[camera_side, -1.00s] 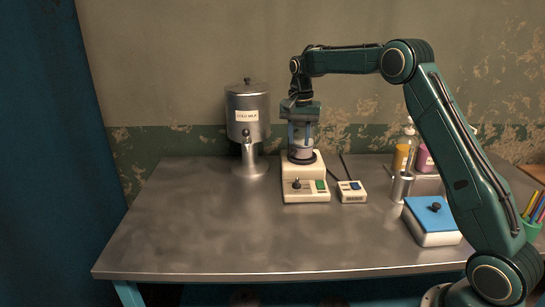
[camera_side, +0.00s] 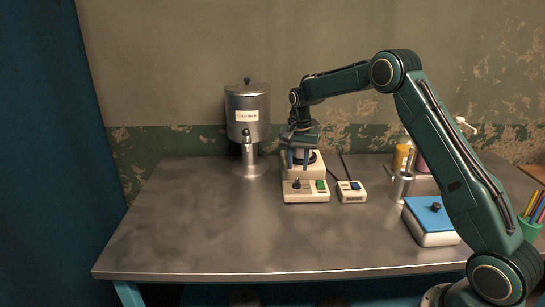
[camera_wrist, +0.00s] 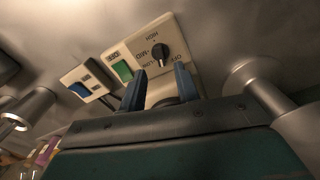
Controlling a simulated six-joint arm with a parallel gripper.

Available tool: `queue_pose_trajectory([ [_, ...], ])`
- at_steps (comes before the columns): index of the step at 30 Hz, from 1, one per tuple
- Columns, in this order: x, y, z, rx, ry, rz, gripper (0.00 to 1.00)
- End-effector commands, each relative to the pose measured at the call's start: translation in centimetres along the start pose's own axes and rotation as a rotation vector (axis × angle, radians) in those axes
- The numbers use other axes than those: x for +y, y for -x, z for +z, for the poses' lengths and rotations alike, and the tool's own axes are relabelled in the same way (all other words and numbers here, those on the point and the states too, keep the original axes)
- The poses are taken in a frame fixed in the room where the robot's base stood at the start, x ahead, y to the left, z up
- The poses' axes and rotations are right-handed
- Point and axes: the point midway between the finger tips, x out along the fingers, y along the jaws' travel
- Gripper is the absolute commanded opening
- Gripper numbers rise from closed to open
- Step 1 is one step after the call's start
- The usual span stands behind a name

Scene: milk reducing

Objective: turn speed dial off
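The speed dial is a black knob (camera_wrist: 160,54) on the cream front panel of the stirrer unit (camera_wrist: 130,45), with HIGH, MID, LOW and OFF printed around it. Its exact pointing is too small to tell. In the side view the dial (camera_side: 296,184) is at the left of the unit's (camera_side: 305,196) front, left of a green switch (camera_side: 320,184). My gripper (camera_side: 302,163) is low over the unit's round dark plate, behind the dial. In the wrist view its blue fingers (camera_wrist: 158,76) are spread with nothing seen between them, just short of the dial.
A small box with a blue switch (camera_side: 351,192) stands right of the unit. The metal cold milk dispenser (camera_side: 248,125) is behind left. A steel cup (camera_side: 401,187) and a blue-topped box (camera_side: 431,220) are at right. The table's left and front are clear.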

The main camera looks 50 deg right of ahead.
Motion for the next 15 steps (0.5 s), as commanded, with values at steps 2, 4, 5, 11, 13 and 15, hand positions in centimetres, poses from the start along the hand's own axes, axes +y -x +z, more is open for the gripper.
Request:
queue_pose_trajectory([
  [2,0.0,-1.4,0.0,-0.003,0.0,0.003,0.32],
  [4,0.0,-2.3,0.0,-0.002,0.0,0.002,0.32],
  [5,0.0,-2.7,0.0,-0.002,0.0,0.002,0.32],
  [11,0.0,-4.6,0.0,-0.001,0.0,0.001,0.32],
  [13,0.0,-5.0,0.0,0.0,0.0,0.001,0.32],
  [15,0.0,-5.2,0.0,0.0,0.0,0.001,0.32],
])
